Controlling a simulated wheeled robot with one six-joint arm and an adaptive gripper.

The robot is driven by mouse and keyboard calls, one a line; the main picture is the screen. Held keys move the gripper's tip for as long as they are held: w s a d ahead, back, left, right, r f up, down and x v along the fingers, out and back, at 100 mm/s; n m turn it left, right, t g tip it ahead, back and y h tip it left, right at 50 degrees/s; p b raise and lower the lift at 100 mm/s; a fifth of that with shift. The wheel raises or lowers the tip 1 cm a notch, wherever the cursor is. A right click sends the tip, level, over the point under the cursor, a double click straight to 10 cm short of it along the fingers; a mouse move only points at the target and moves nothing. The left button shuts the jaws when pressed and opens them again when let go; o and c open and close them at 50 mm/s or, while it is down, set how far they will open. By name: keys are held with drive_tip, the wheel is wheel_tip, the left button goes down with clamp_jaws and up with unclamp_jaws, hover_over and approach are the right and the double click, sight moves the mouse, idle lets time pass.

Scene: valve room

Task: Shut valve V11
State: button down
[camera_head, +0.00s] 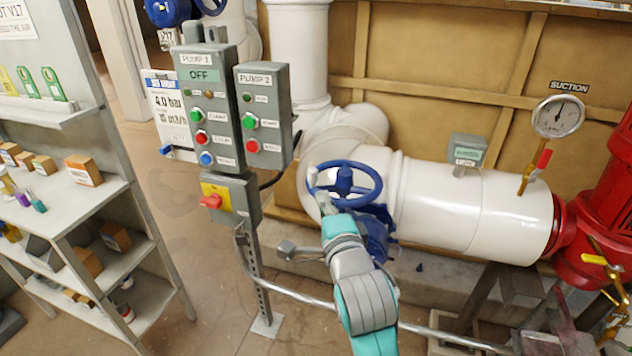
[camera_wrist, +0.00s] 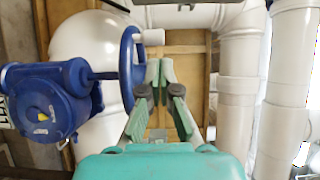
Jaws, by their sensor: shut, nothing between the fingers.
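A blue valve handwheel (camera_head: 345,187) sits on a blue valve body (camera_head: 376,238) in front of the white pipe. In the wrist view the wheel (camera_wrist: 130,70) shows nearly edge-on, with a white handle (camera_wrist: 152,37) sticking out of its rim. The stem runs left to the blue gearbox (camera_wrist: 45,100). A white tag (camera_wrist: 4,112) at the left edge is cut off, so I cannot read it fully. My gripper (camera_wrist: 159,72) is shut and empty, its tips close to the right of the rim below the handle. I cannot tell whether they touch it.
A post with the PUMP 1 box (camera_head: 207,110), the PUMP 2 box (camera_head: 263,120) and a red switch (camera_head: 211,201) stands left of the wheel. A grey metal rail (camera_head: 300,297) runs low by my arm. Shelves (camera_head: 70,205) stand at left, a red pump (camera_head: 600,220) at right.

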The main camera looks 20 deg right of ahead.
sight(311, 175)
drive_tip(key=w, duration=0.7)
drive_tip(key=shift+w+d, duration=0.1)
drive_tip(key=shift+d, duration=0.25)
drive_tip(key=shift+w+a+m+h, duration=0.3)
drive_tip(key=shift+m+h, duration=0.2)
drive_tip(key=shift+h, duration=0.3)
